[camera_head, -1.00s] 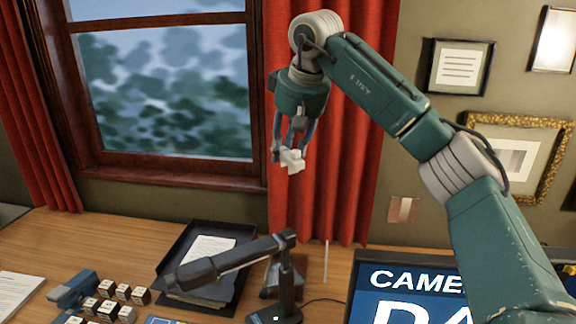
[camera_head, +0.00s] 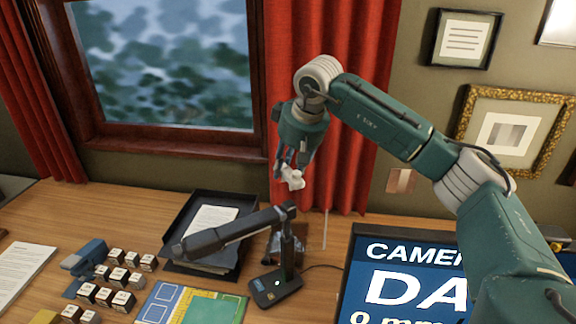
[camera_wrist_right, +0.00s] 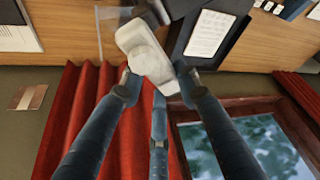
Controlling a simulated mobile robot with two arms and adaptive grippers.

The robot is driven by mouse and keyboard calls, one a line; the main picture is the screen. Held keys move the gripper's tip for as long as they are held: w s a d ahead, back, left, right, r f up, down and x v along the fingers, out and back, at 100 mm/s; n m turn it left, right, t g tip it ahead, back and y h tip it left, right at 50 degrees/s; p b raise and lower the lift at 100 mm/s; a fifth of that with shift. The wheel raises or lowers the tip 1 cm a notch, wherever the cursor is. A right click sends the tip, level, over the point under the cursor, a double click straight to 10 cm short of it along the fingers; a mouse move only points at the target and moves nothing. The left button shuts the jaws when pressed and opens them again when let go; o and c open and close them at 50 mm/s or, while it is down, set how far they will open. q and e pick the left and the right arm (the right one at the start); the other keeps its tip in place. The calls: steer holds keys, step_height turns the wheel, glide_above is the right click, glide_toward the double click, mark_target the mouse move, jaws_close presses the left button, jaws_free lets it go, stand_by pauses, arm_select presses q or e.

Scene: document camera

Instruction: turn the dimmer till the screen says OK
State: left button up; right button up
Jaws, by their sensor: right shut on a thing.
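My right gripper (camera_head: 291,174) is shut on a small whitish, blocky thing (camera_head: 293,181). It holds it in the air in front of the red curtain, above the document camera (camera_head: 228,233). In the right wrist view the fingers (camera_wrist_right: 155,82) close on the whitish thing (camera_wrist_right: 147,55), which has a rounded face. The screen (camera_head: 385,290) at lower right reads "CAMER…" and "DA…" on blue; my right arm hides part of it. A small copper-brown plate (camera_head: 400,181) is on the wall right of the curtain. I cannot tell whether it is the dimmer. My left gripper is out of view.
A black tray (camera_head: 233,262) with papers stands behind the document camera. Lettered blocks (camera_head: 103,296), a blue tool (camera_head: 85,257) and a coloured board (camera_head: 195,305) lie at front left. The red curtain (camera_head: 350,150) hangs close behind my gripper.

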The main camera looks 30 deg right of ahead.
steer(key=shift+f+b, duration=1.5)
steer(key=shift+f, duration=0.95)
steer(key=shift+f+b, duration=0.55)
steer(key=shift+f, duration=0.6)
steer(key=shift+s+a+f, duration=0.1)
steer(key=shift+a+f, duration=0.05)
steer(key=shift+f, duration=0.05)
stand_by(1.1)
stand_by(0.9)
steer(key=o, duration=0.9)
